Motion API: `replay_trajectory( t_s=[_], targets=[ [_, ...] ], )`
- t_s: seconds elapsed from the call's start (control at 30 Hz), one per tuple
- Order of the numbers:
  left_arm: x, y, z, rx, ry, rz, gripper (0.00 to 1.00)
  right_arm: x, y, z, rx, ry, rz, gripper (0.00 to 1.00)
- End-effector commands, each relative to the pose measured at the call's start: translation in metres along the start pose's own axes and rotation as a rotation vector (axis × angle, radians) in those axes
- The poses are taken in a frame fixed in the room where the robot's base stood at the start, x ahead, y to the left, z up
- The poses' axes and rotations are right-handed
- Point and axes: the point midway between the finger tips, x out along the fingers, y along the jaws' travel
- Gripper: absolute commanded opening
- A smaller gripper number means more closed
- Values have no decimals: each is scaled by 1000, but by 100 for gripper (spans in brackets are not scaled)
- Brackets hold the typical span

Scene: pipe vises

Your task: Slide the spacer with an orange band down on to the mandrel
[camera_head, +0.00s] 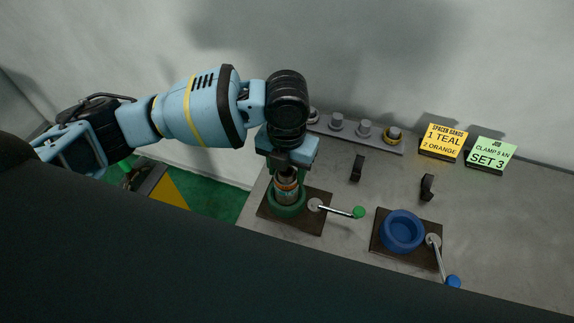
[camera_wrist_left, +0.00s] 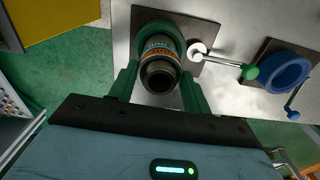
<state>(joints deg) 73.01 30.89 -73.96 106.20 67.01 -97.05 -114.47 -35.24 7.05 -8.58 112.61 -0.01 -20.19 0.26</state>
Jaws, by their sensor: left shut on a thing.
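The spacer with an orange band (camera_wrist_left: 160,56) sits between the green fingers of my left gripper (camera_wrist_left: 160,88) in the left wrist view. My left gripper also shows in the head view (camera_head: 287,174), pointing down and shut on the spacer (camera_head: 287,185). A teal band (camera_wrist_left: 157,43) shows just beyond the orange one, toward the green vise (camera_head: 289,211). The vise ring surrounds the stack's lower part. The mandrel is mostly hidden; I cannot tell how far the spacer sits on it. My right gripper is not in view.
A blue vise (camera_head: 402,232) stands to the right on a dark plate. Green (camera_head: 358,212) and blue (camera_head: 453,281) handle knobs stick out. A rail with grey posts (camera_head: 365,130) lies behind. Yellow (camera_head: 445,141) and green (camera_head: 490,152) signs stand at the back right.

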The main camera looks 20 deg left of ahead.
Motion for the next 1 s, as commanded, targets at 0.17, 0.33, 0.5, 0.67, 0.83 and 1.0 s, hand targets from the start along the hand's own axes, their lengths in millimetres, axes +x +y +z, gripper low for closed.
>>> replay_trajectory(
  t_s=[0.17,0.33,0.5,0.67,0.83,1.0],
  targets=[
    [5,0,0,0,1,0,26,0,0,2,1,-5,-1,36],
    [8,0,0,0,1,0,26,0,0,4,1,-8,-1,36],
    [9,0,0,0,0,0,59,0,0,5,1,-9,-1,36],
    [9,0,0,0,0,0,74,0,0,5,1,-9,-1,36],
    [9,0,0,0,0,0,74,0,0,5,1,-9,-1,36],
    [3,0,0,0,-2,0,74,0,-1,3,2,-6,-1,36]
  ],
)
